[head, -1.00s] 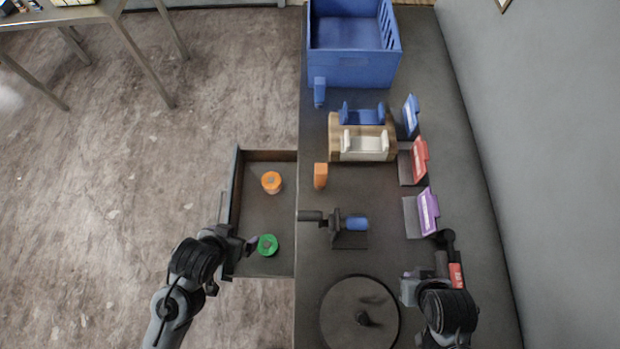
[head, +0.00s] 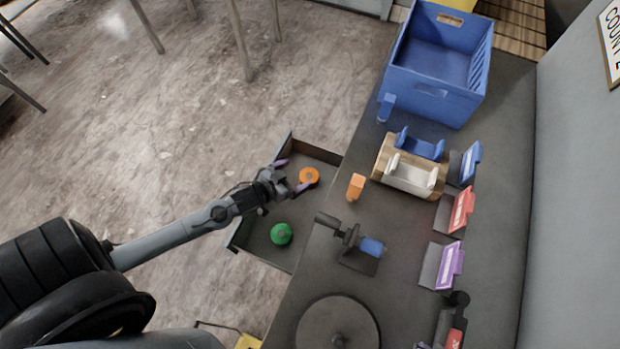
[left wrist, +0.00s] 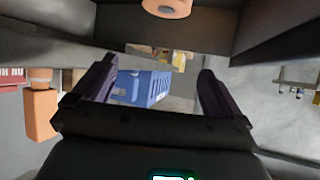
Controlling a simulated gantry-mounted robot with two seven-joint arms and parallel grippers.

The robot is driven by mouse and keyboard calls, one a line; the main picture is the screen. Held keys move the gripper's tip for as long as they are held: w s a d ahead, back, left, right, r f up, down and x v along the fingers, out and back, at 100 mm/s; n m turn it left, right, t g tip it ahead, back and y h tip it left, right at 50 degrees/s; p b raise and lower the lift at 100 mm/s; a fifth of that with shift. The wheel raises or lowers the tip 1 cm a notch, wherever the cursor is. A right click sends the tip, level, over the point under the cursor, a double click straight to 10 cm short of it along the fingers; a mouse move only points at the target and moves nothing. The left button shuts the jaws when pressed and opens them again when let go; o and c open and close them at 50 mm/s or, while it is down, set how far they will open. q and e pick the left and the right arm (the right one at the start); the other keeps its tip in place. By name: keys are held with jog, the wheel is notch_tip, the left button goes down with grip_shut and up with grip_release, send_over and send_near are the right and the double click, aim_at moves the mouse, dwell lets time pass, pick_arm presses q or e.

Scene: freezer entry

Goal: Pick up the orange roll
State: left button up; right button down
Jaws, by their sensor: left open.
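The orange roll (head: 309,176) lies in the open drawer or tray (head: 262,236) beside the dark counter. My left gripper (head: 292,175) is open over the tray, with its two purple-tipped fingers just left of the roll. I cannot tell from the head view whether a finger touches it. In the left wrist view the orange roll (left wrist: 166,7) shows at the top edge, partly cut off, beyond the open, empty fingers (left wrist: 158,66). My right gripper is not in view.
A green roll (head: 281,234) lies in the same tray. The counter holds an orange block (head: 356,187), a black-and-blue tool (head: 352,238), a wooden holder (head: 411,168), a blue crate (head: 438,65), coloured signs (head: 456,211) and a round turntable (head: 338,325). The tray's raised walls surround the rolls.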

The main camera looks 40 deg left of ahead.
aim_at(306, 179)
pick_arm(q)
jog(key=f, duration=0.5)
jog(key=w+f, duration=0.1)
jog(key=f, duration=0.1)
jog(key=shift+w+d+f, duration=0.1)
jog(key=shift+f, duration=0.25)
jog(key=shift+p+x, duration=0.35)
jog(key=shift+x, duration=2.7)
jog(key=shift+c, duration=0.3)
jog(key=c, duration=1)
jog(key=shift+c, duration=0.2)
